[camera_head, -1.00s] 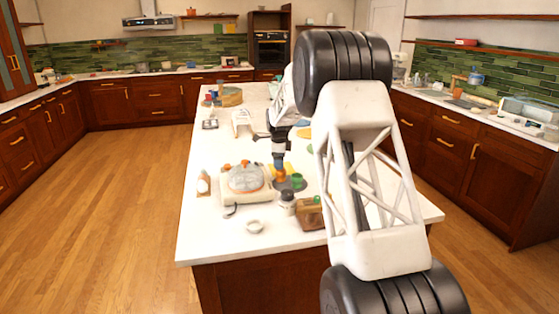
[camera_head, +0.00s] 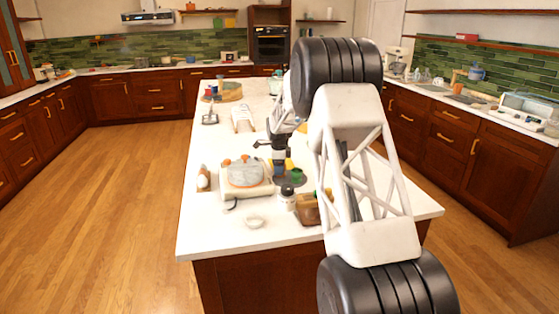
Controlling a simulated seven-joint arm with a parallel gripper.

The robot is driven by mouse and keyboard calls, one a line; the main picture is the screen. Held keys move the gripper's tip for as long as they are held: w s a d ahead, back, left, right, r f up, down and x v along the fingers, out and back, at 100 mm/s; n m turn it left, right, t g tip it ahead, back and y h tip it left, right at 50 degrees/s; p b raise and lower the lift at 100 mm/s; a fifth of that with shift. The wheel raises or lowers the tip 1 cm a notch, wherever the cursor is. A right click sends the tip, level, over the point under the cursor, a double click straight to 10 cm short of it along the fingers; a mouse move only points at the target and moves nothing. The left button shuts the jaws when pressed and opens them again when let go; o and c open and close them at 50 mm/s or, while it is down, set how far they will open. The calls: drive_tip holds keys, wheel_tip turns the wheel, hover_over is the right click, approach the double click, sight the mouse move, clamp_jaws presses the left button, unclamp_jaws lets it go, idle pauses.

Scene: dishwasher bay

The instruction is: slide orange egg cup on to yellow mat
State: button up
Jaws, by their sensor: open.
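My gripper (camera_head: 279,170) points down over the island, just right of the white appliance with the glass pot, and its jaws are open. A small patch of yellow, likely the yellow mat (camera_head: 289,163), shows just right of the gripper; the rest is hidden by the gripper and arm. I cannot make out the orange egg cup in this view; it may be behind or between the fingers. Contact between gripper and cup cannot be told.
The orange-handled pot (camera_head: 245,172) is at left. The front-left counter (camera_head: 208,235) is clear.

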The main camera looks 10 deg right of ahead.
drive_tip(key=shift+w+f, duration=0.15)
drive_tip(key=shift+f, duration=0.95)
drive_tip(key=c, duration=0.9)
drive_tip(key=shift+c, duration=0.3)
drive_tip(key=shift+w, duration=0.15)
drive_tip(key=shift+w+d+f, duration=0.1)
drive_tip(key=shift+w+d, duration=0.15)
drive_tip(key=shift+w, duration=1.95)
drive_tip(key=shift+w+d, duration=0.3)
drive_tip(key=shift+w, duration=1.9)
drive_tip(key=shift+w+d+f, duration=0.1)
drive_tip(key=shift+w+d, duration=0.15)
drive_tip(key=shift+w, duration=1.95)
drive_tip(key=shift+r, duration=0.1)
